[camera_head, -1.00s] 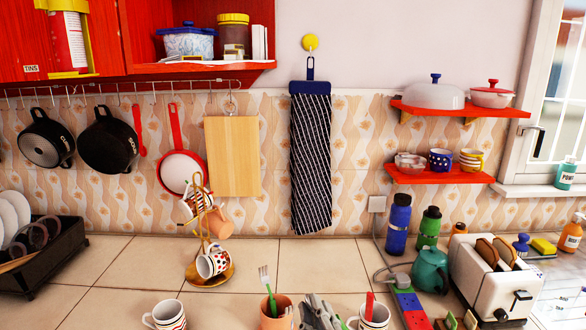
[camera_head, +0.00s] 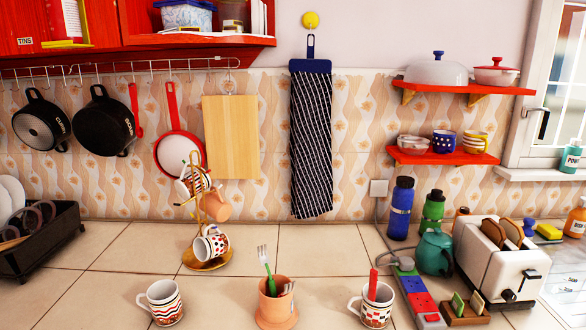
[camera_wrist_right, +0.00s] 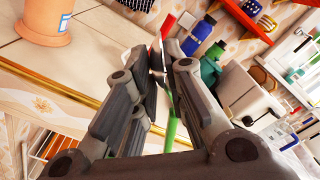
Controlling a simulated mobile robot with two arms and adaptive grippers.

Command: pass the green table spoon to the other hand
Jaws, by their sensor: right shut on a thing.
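My right gripper (camera_wrist_right: 169,76) shows only in the right wrist view. It is shut on the green table spoon (camera_wrist_right: 172,130), whose green handle runs down between the fingers. The spoon's bowl end is partly hidden by the fingertips and hard to make out. Neither my right gripper nor the spoon shows in the head view now. My left gripper is in no view.
A terracotta pot (camera_head: 277,306) holds a green-handled fork (camera_head: 266,269). A mug (camera_head: 376,306) holds a red-handled utensil (camera_head: 373,283). Another mug (camera_head: 163,303), a mug stand (camera_head: 206,255), a toaster (camera_head: 497,262) and a power strip (camera_head: 416,290) share the counter (camera_head: 110,275).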

